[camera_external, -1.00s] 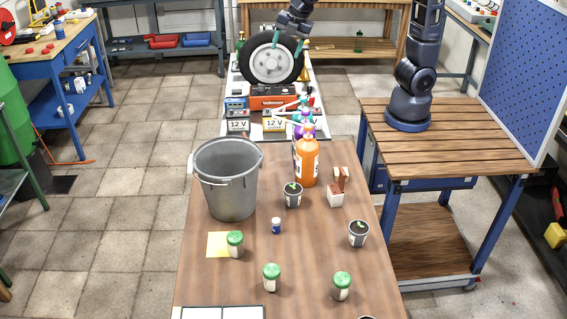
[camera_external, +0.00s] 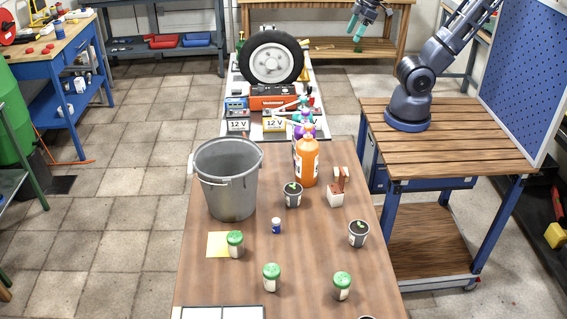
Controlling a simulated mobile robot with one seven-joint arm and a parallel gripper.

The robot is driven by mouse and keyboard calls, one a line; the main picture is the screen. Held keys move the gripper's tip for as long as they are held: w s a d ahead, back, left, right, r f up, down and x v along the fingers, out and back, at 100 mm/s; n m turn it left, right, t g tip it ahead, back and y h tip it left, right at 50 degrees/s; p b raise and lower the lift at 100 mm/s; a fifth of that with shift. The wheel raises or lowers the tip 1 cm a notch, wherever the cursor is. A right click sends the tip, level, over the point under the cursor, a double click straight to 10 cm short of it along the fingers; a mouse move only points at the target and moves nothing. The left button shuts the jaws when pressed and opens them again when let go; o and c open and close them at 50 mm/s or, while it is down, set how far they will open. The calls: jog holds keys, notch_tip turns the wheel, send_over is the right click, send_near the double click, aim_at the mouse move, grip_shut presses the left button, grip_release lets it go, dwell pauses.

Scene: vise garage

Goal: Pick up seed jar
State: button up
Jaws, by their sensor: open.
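Three small jars with green lids, which look like seed jars, stand upright on the brown wooden table. One seed jar (camera_external: 235,244) is on a yellow sheet at the left. Another jar (camera_external: 271,277) stands nearer the front, and a third jar (camera_external: 342,285) is at the front right. I cannot tell which one is meant. My gripper (camera_external: 358,34) is at the top of the view, far behind and above the table. It is open and empty, with teal fingers, well away from the jars.
On the table (camera_external: 300,242) stand a grey bucket (camera_external: 228,185), an orange spray bottle (camera_external: 307,163), plant pots (camera_external: 293,195) (camera_external: 358,233), a small blue-and-white bottle (camera_external: 276,226) and a block holder (camera_external: 337,194). A tire (camera_external: 271,58) and batteries sit behind. Bare wood lies between the jars.

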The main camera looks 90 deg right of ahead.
jog(key=shift+o, duration=0.5)
jog(key=shift+s+d+f+m, duration=0.1)
jog(key=shift+s+f+m, duration=0.15)
jog(key=shift+s, duration=0.25)
jog(key=shift+s+d+f+m, duration=0.15)
jog(key=shift+s+m, duration=0.15)
jog(key=shift+s, duration=0.15)
jog(key=shift+s+d+f+m, duration=0.1)
jog(key=shift+s+f+m, duration=0.15)
jog(key=shift+s, duration=0.25)
jog(key=shift+w+a, duration=0.1)
jog(key=shift+a, duration=0.05)
